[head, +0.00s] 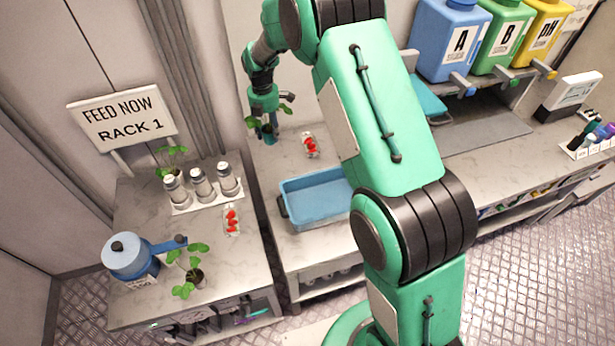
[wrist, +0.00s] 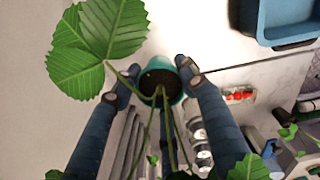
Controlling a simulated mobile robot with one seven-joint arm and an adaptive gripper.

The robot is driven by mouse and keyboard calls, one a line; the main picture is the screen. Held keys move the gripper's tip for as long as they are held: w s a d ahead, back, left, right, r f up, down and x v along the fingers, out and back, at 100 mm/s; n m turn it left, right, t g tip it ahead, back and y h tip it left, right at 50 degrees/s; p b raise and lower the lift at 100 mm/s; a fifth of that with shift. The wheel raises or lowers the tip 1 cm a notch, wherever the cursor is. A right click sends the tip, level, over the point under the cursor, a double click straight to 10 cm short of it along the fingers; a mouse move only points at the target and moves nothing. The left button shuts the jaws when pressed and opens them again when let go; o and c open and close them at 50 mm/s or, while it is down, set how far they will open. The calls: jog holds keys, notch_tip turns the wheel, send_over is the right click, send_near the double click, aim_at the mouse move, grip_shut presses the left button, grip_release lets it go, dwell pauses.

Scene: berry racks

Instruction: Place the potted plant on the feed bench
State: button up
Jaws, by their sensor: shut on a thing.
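My gripper (head: 267,128) is shut on a potted plant in a small teal pot (wrist: 160,80), with one finger on each side of the pot. The plant's green leaves (wrist: 104,38) and thin stems show in the wrist view. In the head view the held pot is over the back left of the middle bench (head: 268,165); I cannot tell whether it touches the top. The left bench (head: 140,215) bears a sign (head: 122,115) reading "FEED NOW RACK 1". Two other potted plants stand on this left bench, one at the back (head: 172,160) and one at the front (head: 190,272).
The left bench also holds several bottles on a white holder (head: 203,186), a strawberry punnet (head: 232,219) and a blue watering can (head: 128,256). A blue tray (head: 315,200) and another punnet (head: 310,144) are on the middle bench. A gap separates the two benches.

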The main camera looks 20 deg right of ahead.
aim_at(270, 143)
jog(key=shift+f+b, duration=0.3)
jog(key=shift+f, duration=2.8)
jog(key=shift+f, duration=1.85)
jog(key=shift+f, duration=0.15)
jog(key=o, duration=1.2)
notch_tip(270, 143, up, 12)
jog(key=shift+r+p, duration=0.15)
jog(key=shift+p, duration=0.25)
